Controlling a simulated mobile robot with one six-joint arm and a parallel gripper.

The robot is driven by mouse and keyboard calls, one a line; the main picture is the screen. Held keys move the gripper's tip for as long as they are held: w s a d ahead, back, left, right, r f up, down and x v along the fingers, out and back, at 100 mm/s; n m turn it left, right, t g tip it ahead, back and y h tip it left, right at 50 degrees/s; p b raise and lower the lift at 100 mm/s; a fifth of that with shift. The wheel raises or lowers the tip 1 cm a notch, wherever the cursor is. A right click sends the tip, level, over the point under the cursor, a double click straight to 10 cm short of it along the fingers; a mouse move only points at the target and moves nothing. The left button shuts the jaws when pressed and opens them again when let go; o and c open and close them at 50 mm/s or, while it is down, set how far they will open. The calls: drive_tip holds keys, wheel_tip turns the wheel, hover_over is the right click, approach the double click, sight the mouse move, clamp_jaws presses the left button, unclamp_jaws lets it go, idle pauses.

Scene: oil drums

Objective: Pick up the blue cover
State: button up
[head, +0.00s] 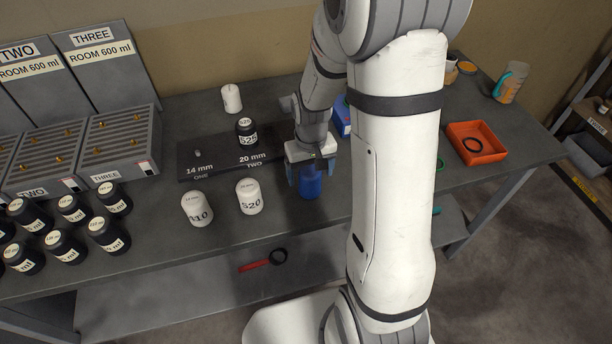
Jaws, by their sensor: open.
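A blue cylindrical thing, which looks like the blue cover (310,187), stands on the grey table near its front edge, in the middle of the head view. My gripper (309,174) points down right over it, with its fingers open on either side of its upper part. I cannot tell whether the fingers touch it. The gripper body hides its top. Another blue thing (342,117) shows farther back, partly hidden behind my arm.
White containers marked S10 (197,209) and S20 (248,196) stand to the left. A black S25 container (246,131) stands on the dark board (212,172). Several black bottles sit far left. An orange tray (477,143) lies right.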

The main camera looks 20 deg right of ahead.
drive_tip(key=shift+a+f, duration=0.1)
drive_tip(key=shift+f, duration=1.45)
drive_tip(key=shift+s, duration=0.1)
drive_tip(key=c, duration=1.1)
drive_tip(key=shift+r, duration=0.15)
